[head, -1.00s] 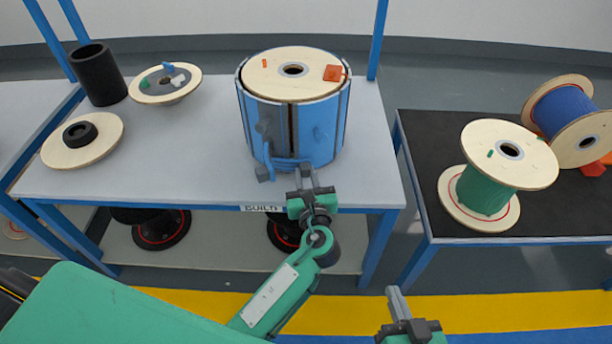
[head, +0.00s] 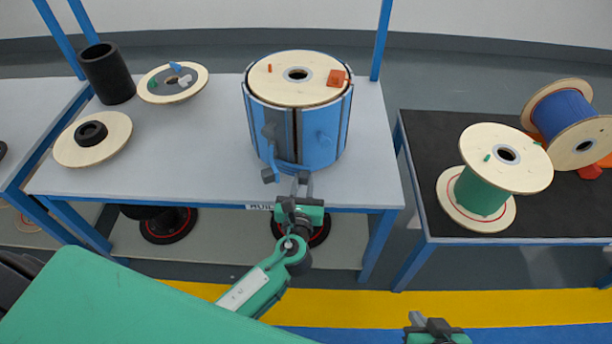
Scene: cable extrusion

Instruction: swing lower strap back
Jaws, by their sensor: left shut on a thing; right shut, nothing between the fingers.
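A blue cylindrical fixture (head: 338,132) stands upright on the grey build table, with a wooden reel flange (head: 270,85) on top. A blue lower strap (head: 295,168) runs low across the fixture's front, with a grey-blue end piece (head: 268,176) at its left. My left gripper (head: 300,185) is at the front of the fixture by the table edge, shut on the lower strap. The exact contact is small and partly hidden by the gripper. My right gripper (head: 415,321) is at the bottom edge of the head view, shut and empty, away from the tables.
Left on the build table (head: 215,145) are a black cylinder (head: 107,74), a flange with small parts (head: 160,96) and a flange with a black ring (head: 112,151). A dark table (head: 430,150) at right holds a green reel (head: 478,192) and a blue reel (head: 563,115).

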